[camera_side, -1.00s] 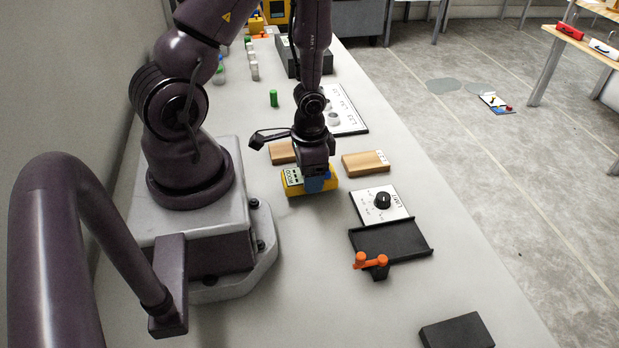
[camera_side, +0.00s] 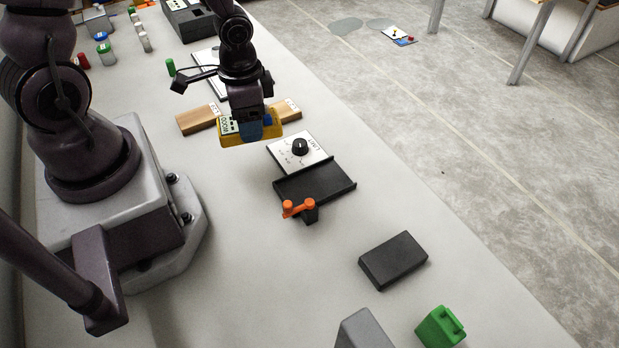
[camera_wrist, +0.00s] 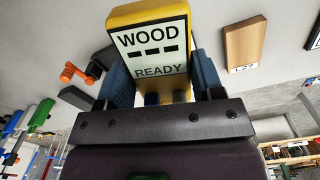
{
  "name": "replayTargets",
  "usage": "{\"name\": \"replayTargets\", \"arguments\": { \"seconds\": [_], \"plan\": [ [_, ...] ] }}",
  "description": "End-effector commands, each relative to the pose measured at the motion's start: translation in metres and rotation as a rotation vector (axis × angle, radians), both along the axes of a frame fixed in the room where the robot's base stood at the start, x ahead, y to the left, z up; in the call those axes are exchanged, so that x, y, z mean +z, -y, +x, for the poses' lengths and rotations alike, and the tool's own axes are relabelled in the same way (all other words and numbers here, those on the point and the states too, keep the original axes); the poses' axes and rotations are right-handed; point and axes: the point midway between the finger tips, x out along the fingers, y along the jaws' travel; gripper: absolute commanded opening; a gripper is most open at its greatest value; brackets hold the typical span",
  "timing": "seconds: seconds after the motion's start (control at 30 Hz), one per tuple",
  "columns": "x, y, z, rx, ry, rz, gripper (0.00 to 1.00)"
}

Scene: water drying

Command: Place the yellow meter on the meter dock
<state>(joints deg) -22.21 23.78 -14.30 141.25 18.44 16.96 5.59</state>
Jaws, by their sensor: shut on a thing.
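The yellow meter (camera_side: 232,139) is held in my gripper (camera_side: 252,130), whose blue fingers are shut on it. It hangs above the table in front of the wooden blocks. In the wrist view the meter (camera_wrist: 160,42) sits between the blue fingers, and its display reads "WOOD", dashes and "READY". A flat black tray with raised edges (camera_side: 318,184) lies to the right and nearer the camera, empty, beside a dial plate. A plain black block (camera_side: 393,260) lies farther to the front right. I cannot tell for sure which of these is the meter dock.
Wooden blocks (camera_side: 197,119) lie just behind the meter. The dial plate (camera_side: 297,153) has a black knob. An orange-handled part (camera_side: 298,208) stands at the tray's front edge. A green block (camera_side: 440,327) and a grey block (camera_side: 365,331) are at the front. Table between is clear.

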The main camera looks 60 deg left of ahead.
Motion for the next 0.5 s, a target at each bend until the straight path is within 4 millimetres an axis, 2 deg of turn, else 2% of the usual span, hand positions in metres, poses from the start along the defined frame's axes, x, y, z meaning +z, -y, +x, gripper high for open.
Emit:
{"name": "replayTargets", "arguments": {
  "seconds": [0.03, 0.1, 0.3, 0.4, 0.5],
  "plan": [
    [-0.002, 0.019, 0.012, -0.038, 0.002, -0.001, 0.25],
    [-0.004, 0.040, 0.026, -0.055, 0.004, 0.001, 0.25],
    [-0.006, 0.095, 0.055, -0.007, 0.010, 0.005, 0.25],
    [-0.004, 0.109, 0.067, 0.082, 0.013, 0.006, 0.25],
    [-0.001, 0.107, 0.076, 0.177, 0.016, 0.007, 0.25]
  ]
}}
